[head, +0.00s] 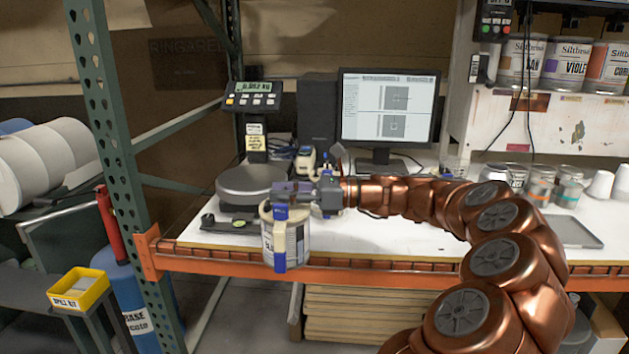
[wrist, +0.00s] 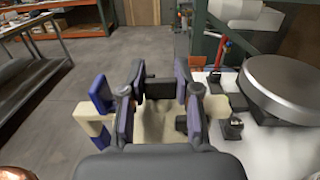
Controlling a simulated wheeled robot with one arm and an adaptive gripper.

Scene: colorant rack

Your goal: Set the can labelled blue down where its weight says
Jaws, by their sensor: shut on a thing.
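My gripper (head: 281,213) is shut on a can (head: 288,238) with a white label and pale lid, holding it at the front edge of the bench, left of centre. Part of the label's print is hidden by the blue fingers, so I cannot read the colour. In the wrist view my gripper (wrist: 150,105) shows its fingers around the can's pale top (wrist: 158,124). The weighing scale has a round grey pan (head: 250,181), empty, just behind and left of the can; the pan also shows in the wrist view (wrist: 285,85). Its display (head: 253,87) is lit but too small to read.
A monitor (head: 388,108) and dark speaker-like box (head: 317,110) stand behind. A grey tray (head: 572,231) lies at right. A green rack post (head: 115,130) stands left.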

